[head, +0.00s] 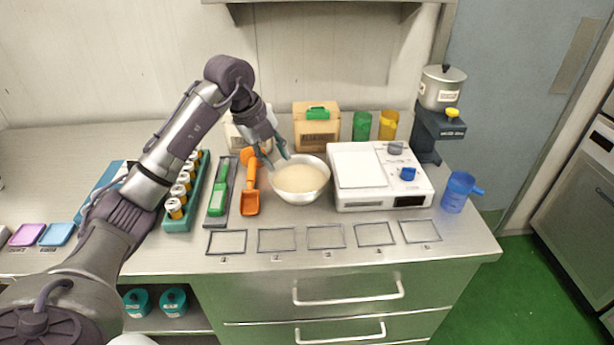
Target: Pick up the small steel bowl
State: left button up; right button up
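A much smaller grey metal dish (395,149) sits on the back right of the white device; I cannot tell for sure which of the two is the small steel bowl. My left gripper (276,157) points down at the back left rim of the larger bowl. Its teal fingers look spread, with nothing seen between them; contact with the rim cannot be told. My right gripper is not in view.
An orange scoop (250,190) lies close left of the larger bowl, with a green-handled tool (217,198) beyond it. Flat frames (277,240) line the front. A cardboard box (317,135) stands behind.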

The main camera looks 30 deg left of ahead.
aim_at(277, 188)
pick_arm(q)
jog(key=shift+n+g+y, duration=0.3)
jog(key=shift+n+y, duration=0.3)
jog(key=shift+y, duration=0.1)
jog(key=a+p+x, duration=0.1)
jog(key=x, duration=0.2)
jog(key=p+x, duration=0.1)
jog(key=x, duration=0.3)
jog(key=a+p+x, duration=0.1)
jog(key=x, duration=0.3)
jog(key=shift+s+a+f, duration=0.15)
jog(key=shift+a+f, duration=0.2)
jog(key=shift+f, duration=0.35)
jog(key=shift+c, duration=0.3)
jog(key=c, duration=0.5)
grip_shut()
